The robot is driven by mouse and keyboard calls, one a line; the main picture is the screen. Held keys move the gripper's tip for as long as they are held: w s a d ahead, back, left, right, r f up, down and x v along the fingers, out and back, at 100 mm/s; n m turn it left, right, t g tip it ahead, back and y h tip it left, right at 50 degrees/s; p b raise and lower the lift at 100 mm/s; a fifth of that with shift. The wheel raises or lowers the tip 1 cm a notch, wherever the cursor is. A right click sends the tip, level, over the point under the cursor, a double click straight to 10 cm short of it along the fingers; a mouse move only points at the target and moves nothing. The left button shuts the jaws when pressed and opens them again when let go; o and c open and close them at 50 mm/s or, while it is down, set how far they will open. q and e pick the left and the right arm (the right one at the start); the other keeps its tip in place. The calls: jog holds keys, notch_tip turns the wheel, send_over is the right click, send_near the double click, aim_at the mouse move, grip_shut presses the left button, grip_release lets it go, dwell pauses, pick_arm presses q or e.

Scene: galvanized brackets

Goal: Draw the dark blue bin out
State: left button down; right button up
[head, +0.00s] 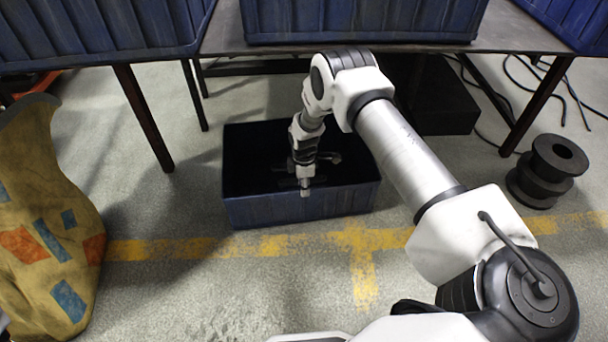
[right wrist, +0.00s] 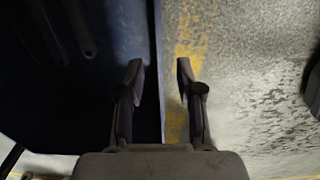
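The dark blue bin (head: 270,210) stands on the floor under the table, its front wall facing me. Its inside is dark, with a few greyish pieces (head: 285,183) barely visible on the bottom. My right gripper (head: 305,190) points down at the bin's front rim, near the middle. In the right wrist view the gripper (right wrist: 160,72) is open, one finger over the inside of the bin (right wrist: 115,30) and one over the floor outside, with the wall's edge between them. I see no clear contact; how deep the fingers reach is hard to tell. My left gripper is not in view.
A table (head: 225,35) with dark legs holds several blue crates (head: 360,15) above the bin. The floor in front, with yellow tape (head: 190,247), is clear.

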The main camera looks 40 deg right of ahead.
notch_tip(320, 180, down, 8)
jog(key=b, duration=0.4)
jog(key=shift+r, duration=0.1)
grip_shut()
